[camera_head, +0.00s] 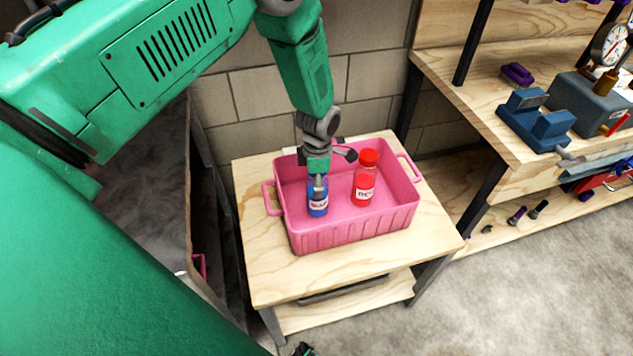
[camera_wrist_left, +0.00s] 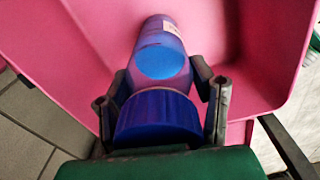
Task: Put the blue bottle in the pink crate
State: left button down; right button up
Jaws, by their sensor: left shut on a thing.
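The pink crate (camera_head: 350,228) stands on a small wooden table, and its wall fills much of the left wrist view (camera_wrist_left: 60,45). The blue bottle (camera_head: 317,205) is inside the crate's left part, upright or nearly so. In the left wrist view the blue bottle (camera_wrist_left: 160,60) shows with its dark blue cap between the fingers. My left gripper (camera_head: 318,180) is shut on the bottle from above. Whether the bottle touches the crate floor is hard to tell. My right gripper is not in view.
A red bottle (camera_head: 364,182) stands in the crate, right of the blue one. The small wooden table (camera_head: 270,282) has bare top around the crate. A workbench (camera_head: 470,90) with a blue vise (camera_head: 535,122) is at right. A block wall is behind.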

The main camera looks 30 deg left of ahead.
pick_arm(q)
jog(key=c, duration=0.7)
grip_release()
jog(key=shift+d, duration=0.2)
jog(key=shift+r, duration=0.2)
notch_tip(320, 180, up, 12)
jog(key=shift+d+f+p, duration=0.1)
jog(key=shift+d+p, duration=0.05)
jog(key=shift+p, duration=0.4)
